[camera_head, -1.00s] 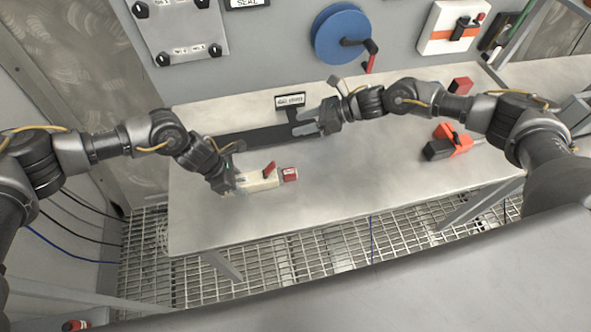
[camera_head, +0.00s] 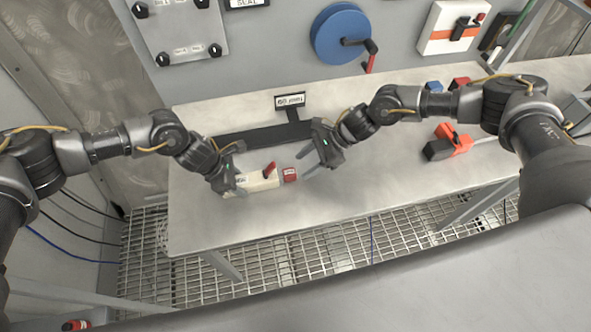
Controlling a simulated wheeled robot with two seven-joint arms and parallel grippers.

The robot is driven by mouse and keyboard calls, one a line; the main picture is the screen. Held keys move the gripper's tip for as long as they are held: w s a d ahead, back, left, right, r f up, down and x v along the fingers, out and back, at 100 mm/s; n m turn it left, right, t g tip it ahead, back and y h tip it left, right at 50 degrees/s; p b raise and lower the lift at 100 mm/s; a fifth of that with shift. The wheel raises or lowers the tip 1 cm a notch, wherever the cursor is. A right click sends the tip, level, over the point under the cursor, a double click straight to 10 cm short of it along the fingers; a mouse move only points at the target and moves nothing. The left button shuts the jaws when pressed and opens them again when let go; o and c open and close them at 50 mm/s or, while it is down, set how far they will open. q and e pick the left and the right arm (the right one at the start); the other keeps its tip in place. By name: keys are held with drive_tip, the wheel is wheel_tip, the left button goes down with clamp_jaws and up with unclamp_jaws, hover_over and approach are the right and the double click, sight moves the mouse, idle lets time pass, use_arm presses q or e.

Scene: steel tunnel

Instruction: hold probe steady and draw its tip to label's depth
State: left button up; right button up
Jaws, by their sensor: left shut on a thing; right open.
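The probe (camera_head: 262,181) is a cream body with a red lever on top and a red tip (camera_head: 290,174) at its right end. It lies low over the steel table. My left gripper (camera_head: 236,187) is shut on the probe's left end. My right gripper (camera_head: 305,163) is open and empty, its fingers pointing left close to the red tip, with a small gap that I cannot judge exactly. The label (camera_head: 290,101) is a small white plate with dark print on a black stand behind them; its print is too small to read.
A dark strip (camera_head: 240,137) lies at the label stand's foot. An orange and black tool (camera_head: 447,143), a red block (camera_head: 460,83) and a blue block (camera_head: 433,87) lie on the right of the table (camera_head: 350,213). A blue reel (camera_head: 342,34) hangs on the wall behind. The table's front middle is clear.

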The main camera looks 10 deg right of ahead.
sight(295, 171)
drive_tip(key=shift+x, duration=2.35)
